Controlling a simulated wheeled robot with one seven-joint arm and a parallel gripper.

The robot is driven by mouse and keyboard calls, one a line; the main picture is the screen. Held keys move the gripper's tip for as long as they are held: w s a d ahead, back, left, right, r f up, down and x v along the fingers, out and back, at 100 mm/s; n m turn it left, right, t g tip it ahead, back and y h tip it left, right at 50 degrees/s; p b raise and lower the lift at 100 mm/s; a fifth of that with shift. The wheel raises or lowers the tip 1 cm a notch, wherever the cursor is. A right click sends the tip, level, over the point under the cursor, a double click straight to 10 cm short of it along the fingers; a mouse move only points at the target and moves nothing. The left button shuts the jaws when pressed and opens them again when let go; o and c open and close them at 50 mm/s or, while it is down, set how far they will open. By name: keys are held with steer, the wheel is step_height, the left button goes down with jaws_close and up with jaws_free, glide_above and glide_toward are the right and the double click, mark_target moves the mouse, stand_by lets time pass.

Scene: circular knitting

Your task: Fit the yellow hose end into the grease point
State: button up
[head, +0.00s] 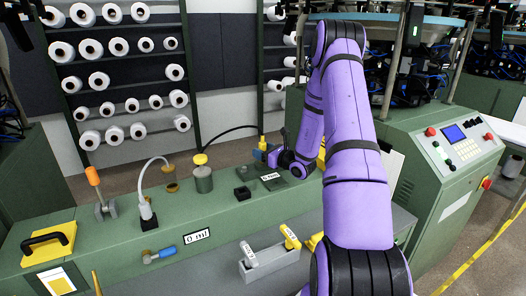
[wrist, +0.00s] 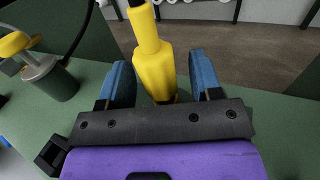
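The yellow hose end (wrist: 155,68) stands upright between the two blue fingers of my gripper (wrist: 160,85) in the wrist view. The fingers are apart, with a gap visible on the right side, so the gripper looks open around it. In the head view the yellow hose end (head: 262,143) shows at the bench's far edge, just beyond my gripper (head: 264,155). A black hose (head: 230,130) runs from it towards a grey canister with a yellow cap (head: 203,180). A brass-ringed socket (head: 172,187) left of the canister may be the grease point; I cannot tell for sure.
A control panel (head: 460,142) stands right.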

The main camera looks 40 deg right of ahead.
steer(key=shift+s, duration=0.1)
steer(key=s, duration=0.3)
steer(key=s+d, duration=0.1)
steer(key=s, duration=0.6)
steer(key=shift+s+d, duration=0.25)
stand_by(0.3)
